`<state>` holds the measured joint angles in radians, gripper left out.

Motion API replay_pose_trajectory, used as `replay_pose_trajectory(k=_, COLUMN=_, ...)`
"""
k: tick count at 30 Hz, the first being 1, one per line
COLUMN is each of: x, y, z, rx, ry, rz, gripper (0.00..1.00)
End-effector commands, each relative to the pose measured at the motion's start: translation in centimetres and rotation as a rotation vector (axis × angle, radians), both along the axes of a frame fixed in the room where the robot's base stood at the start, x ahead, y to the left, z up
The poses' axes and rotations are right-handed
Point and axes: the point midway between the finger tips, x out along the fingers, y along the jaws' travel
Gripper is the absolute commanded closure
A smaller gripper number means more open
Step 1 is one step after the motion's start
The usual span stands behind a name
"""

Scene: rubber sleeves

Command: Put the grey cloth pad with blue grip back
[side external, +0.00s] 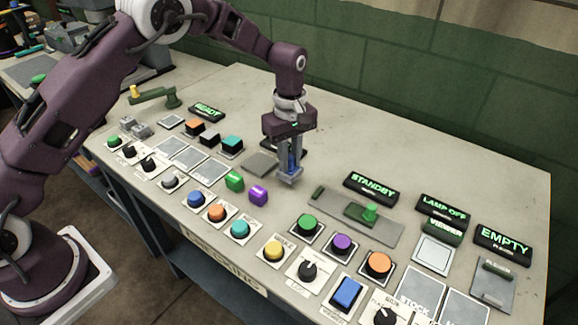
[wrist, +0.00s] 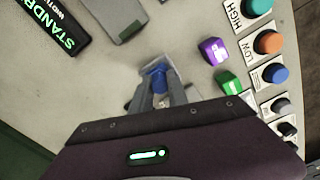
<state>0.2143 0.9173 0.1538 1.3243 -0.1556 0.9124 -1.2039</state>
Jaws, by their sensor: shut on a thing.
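My gripper (side external: 290,173) is over the middle of the panel table, pointing down, with its fingers shut on the blue grip (side external: 291,160) of the grey cloth pad. In the wrist view the blue grip (wrist: 158,78) is between the fingertips of my gripper (wrist: 160,92). The grey cloth pad (wrist: 173,73) shows only partly around the grip; the fingers hide the rest. I cannot tell whether the pad touches the table. A flat grey square (side external: 261,165) lies on the table just left of the gripper in the side view.
A green block (side external: 235,181) and a purple block (side external: 258,195) stand in front of the gripper. A STANDBY sign (side external: 371,188) and a grey slide plate with a green knob (side external: 370,213) are to the right. Rows of buttons and knobs line the front. The back of the table is mostly clear.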

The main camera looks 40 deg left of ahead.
Motion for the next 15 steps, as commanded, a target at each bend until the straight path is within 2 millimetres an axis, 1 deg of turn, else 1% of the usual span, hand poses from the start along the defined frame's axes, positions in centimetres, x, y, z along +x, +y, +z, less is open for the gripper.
replay_pose_trajectory(k=2, x=-0.1, y=0.1, z=-1.6, rx=0.001, ry=0.004, rz=0.001, gripper=1.0)
replay_pose_trajectory(k=4, x=-0.1, y=0.0, z=-2.4, rx=0.0, ry=0.002, rz=0.0, gripper=1.0)
replay_pose_trajectory(k=13, x=0.0, y=0.0, z=-2.6, rx=0.0, ry=0.0, rz=0.0, gripper=1.0)
replay_pose_trajectory(k=14, x=0.0, y=0.0, z=-2.7, rx=0.0, ry=0.0, rz=0.0, gripper=0.78)
replay_pose_trajectory(k=15, x=0.0, y=0.0, z=-2.7, rx=0.0, ry=0.0, rz=0.0, gripper=0.71)
